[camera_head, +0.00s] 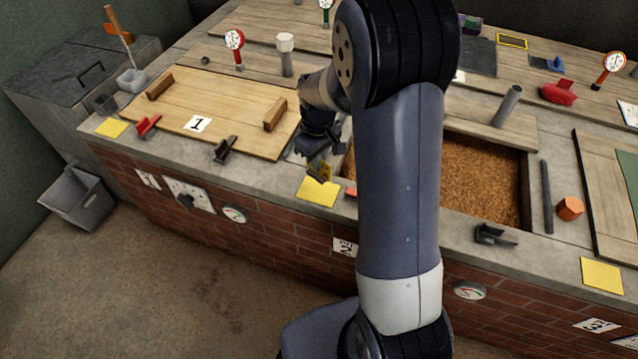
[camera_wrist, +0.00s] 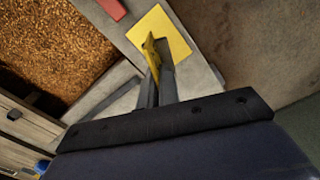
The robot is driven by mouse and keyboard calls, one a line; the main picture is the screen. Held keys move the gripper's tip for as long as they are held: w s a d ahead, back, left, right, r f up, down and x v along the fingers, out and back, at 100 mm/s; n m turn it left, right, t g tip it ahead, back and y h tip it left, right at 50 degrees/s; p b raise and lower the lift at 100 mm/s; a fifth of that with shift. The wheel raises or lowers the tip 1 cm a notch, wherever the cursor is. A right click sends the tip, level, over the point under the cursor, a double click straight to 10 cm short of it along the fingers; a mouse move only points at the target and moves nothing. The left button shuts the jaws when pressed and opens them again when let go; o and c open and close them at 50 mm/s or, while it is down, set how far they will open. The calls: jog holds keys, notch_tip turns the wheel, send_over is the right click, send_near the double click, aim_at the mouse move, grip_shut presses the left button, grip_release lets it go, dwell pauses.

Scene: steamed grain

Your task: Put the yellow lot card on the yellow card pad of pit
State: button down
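My gripper (camera_head: 318,168) is at the front edge of the counter, left of the open grain pit. It is shut on the small yellow lot card (camera_head: 320,169), which is held on edge just above a flat yellow card pad (camera_head: 318,193). In the wrist view my gripper (camera_wrist: 158,70) points at the pad (camera_wrist: 172,40), with the card (camera_wrist: 149,46) between its fingertips. I cannot tell whether the card touches the pad. My arm hides part of the pit and counter behind it.
Other yellow pads lie at the left (camera_head: 112,127) and right (camera_head: 603,274) of the counter edge. A wooden lid marked 1 (camera_head: 220,128) covers the left pit. Grain (camera_head: 480,182) fills the open pit. A red piece (camera_wrist: 112,8) lies near the pad.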

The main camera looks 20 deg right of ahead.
aim_at(318, 177)
jog(key=shift+f, duration=3.25)
jog(key=shift+f+b, duration=0.1)
jog(key=shift+b, duration=0.2)
jog(key=c, duration=2.1)
grip_release()
jog(key=o, duration=0.5)
jog(key=shift+c, duration=0.2)
notch_tip(318, 177, up, 12)
jog(key=shift+r+p, duration=0.15)
jog(key=shift+p, duration=0.5)
